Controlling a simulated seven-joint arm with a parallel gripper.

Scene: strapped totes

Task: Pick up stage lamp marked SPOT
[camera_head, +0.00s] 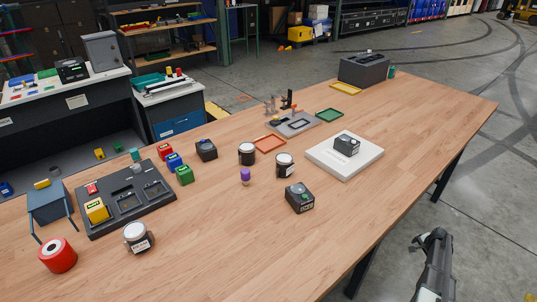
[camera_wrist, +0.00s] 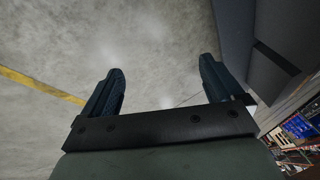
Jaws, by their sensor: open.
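Several small dark boxy devices with pale labels are on the wooden table in the head view. One dark device (camera_head: 299,199) stands at the middle front, its label facing front. Another dark device (camera_head: 346,145) rests on a white board. A third dark device (camera_head: 206,150) stands further left. The labels are too small to read surely, so I cannot tell which, if any, is the stage lamp marked SPOT. My gripper (camera_head: 432,237) is off the table's right side, over the floor. In the wrist view my gripper (camera_wrist: 160,67) is open, with nothing between its fingers.
The table (camera_head: 400,130) has free room at its right and front. Labelled dark mugs (camera_head: 285,166) and a purple-topped figure (camera_head: 245,177) stand near the middle device. A black tray (camera_head: 120,215) with small blocks lies left. A large grey case (camera_head: 363,70) stands at the far end.

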